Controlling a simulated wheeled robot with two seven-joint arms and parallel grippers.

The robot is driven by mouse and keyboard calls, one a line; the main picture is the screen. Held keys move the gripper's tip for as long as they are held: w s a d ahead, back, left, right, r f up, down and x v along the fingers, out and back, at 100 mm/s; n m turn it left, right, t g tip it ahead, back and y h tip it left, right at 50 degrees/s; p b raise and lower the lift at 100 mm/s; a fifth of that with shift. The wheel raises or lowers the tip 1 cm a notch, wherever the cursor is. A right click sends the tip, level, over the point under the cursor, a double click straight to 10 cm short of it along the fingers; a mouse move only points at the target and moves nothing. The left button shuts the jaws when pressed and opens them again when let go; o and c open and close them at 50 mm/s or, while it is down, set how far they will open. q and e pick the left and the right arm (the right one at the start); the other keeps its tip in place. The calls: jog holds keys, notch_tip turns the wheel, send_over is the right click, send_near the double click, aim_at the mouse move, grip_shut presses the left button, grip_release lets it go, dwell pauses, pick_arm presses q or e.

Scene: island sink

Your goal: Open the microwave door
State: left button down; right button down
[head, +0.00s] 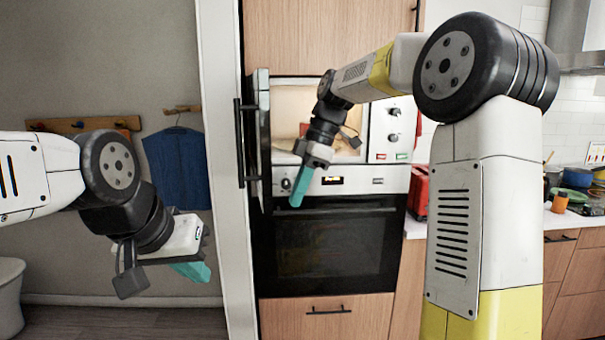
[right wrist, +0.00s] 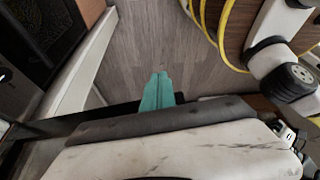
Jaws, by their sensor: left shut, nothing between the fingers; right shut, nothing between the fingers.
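The microwave (head: 376,130) is built into the wooden cabinet above the oven. Its door (head: 264,125) stands swung open to the left, seen nearly edge-on, with a dark vertical handle (head: 241,140) on its outer side. The pale interior shows behind my right arm. My right gripper (head: 297,203) has teal fingers pressed together, pointing down in front of the oven's control strip, to the right of the door. In the right wrist view its fingers (right wrist: 158,82) are together and empty over the floor. My left gripper (head: 205,273) is shut and empty at the lower left, apart from the door.
The oven (head: 330,248) is below the microwave, its door shut. A white wall edge (head: 222,170) stands left of the cabinet. A blue garment (head: 178,168) hangs on the left wall. A red object (head: 418,192) and several pots are on the right counter.

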jog(key=a, duration=0.3)
jog(key=shift+s+a+r, duration=0.15)
jog(key=shift+s+a, duration=0.15)
jog(key=s+a+m, duration=0.1)
jog(key=a, duration=0.9)
jog(key=shift+s+a+t, duration=0.25)
jog(key=shift+s+t, duration=0.05)
jog(key=shift+s, duration=0.1)
jog(key=shift+d, duration=0.1)
